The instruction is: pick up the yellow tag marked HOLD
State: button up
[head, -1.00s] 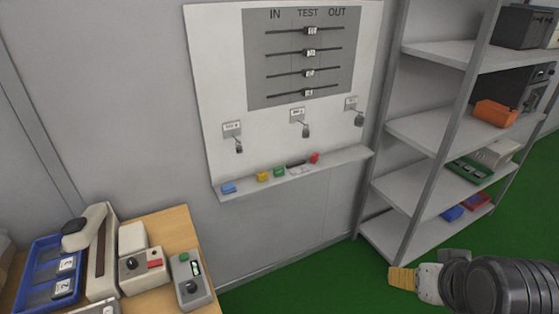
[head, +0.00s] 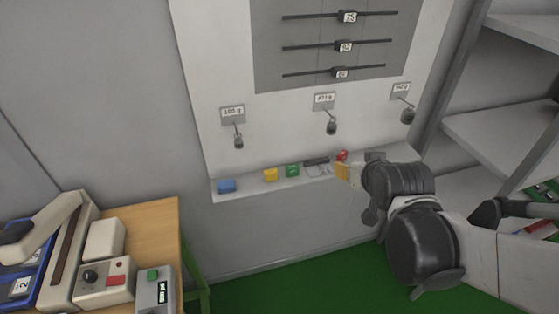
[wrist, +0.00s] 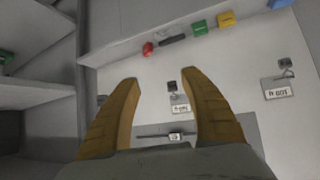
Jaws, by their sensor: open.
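The yellow tag (head: 270,174) lies on the narrow ledge at the foot of the white panel, between a blue tag (head: 227,186) and a green tag (head: 292,170). Its marking is too small to read. My gripper (head: 342,171) is near the right part of the ledge, beside a red item (head: 342,155), to the right of the yellow tag. In the wrist view, which is upside down, my gripper (wrist: 160,78) is open and empty. The yellow tag (wrist: 227,19) shows there at the top, beyond the fingers and to their right.
A dark marker-like item (head: 316,161) lies on the ledge (head: 245,190) between the green tag and the red item. A grey shelf rack (head: 500,140) stands right. A wooden table (head: 150,225) with devices is lower left.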

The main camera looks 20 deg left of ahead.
jog(key=w+a+f+n+t+y+b, duration=0.15)
jog(key=w+a+f, duration=0.25)
jog(key=a+f, duration=0.65)
jog(key=n+y+b, duration=0.1)
jog(key=n+y, duration=0.1)
jog(key=y, duration=0.1)
send_near(271, 175)
jog(key=b+x, duration=0.1)
jog(key=x, duration=0.1)
jog(key=b+x, duration=0.1)
jog(key=x, duration=0.2)
jog(key=shift+w+r, duration=0.15)
jog(key=shift+r, duration=0.05)
jog(key=shift+m, duration=0.25)
jog(key=b+x, duration=0.1)
jog(key=x, duration=0.1)
jog(key=b+x, duration=0.1)
jog(key=x, duration=0.2)
jog(key=shift+f+b, duration=0.3)
jog(key=shift+w+a, duration=0.25)
jog(key=shift+w, duration=0.15)
jog(key=c, duration=0.8)
